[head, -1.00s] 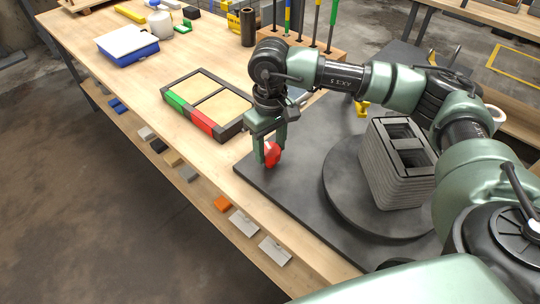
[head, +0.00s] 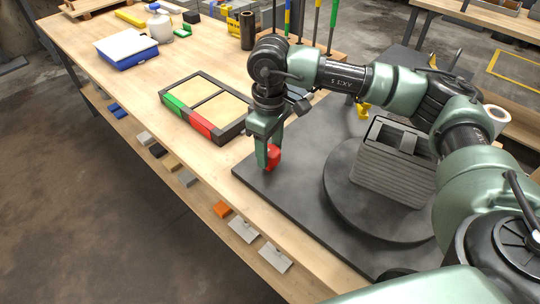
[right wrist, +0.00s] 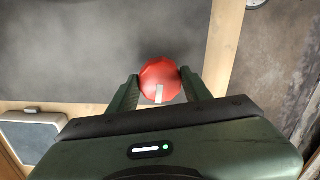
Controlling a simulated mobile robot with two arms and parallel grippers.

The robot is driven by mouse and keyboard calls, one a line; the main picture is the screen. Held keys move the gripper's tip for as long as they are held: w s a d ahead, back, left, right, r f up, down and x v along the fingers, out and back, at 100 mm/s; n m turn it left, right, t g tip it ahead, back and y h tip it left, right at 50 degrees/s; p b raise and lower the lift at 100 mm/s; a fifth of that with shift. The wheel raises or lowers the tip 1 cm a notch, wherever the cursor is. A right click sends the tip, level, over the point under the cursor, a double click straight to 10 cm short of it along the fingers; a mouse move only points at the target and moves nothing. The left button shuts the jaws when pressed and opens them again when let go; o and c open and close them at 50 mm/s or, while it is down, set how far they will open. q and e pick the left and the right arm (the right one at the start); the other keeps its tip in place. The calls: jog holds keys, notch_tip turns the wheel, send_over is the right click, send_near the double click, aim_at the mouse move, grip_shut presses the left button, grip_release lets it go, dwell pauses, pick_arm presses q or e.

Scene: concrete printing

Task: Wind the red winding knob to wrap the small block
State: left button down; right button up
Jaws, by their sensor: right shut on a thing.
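My right gripper (head: 268,163) points down and is shut on the knob. In the right wrist view the red knob (right wrist: 160,80) sits between the two green fingers, with a pale mark on its lower side. The small block (head: 392,158), grey, layered and hollow, stands on the round dark turntable (head: 345,205) to the right. No wrap shows on its visible faces. My left gripper is not in view.
A framed tray (head: 222,102) with a green and a red edge lies left of the plate. A blue and white box (head: 127,48) and a white jar (head: 159,28) stand farther back. A pale roll (head: 497,114) shows at the right, partly behind my arm.

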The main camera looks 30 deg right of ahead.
aim_at(269, 151)
jog(key=shift+d+f, duration=0.1)
jog(key=shift+d, duration=0.1)
jog(key=o, duration=2)
jog(key=shift+r, duration=0.4)
jog(key=r+p, duration=0.1)
jog(key=r, duration=0.1)
jog(key=r+p, duration=0.2)
jog(key=shift+a+r, duration=0.2)
jog(key=shift+r, duration=0.55)
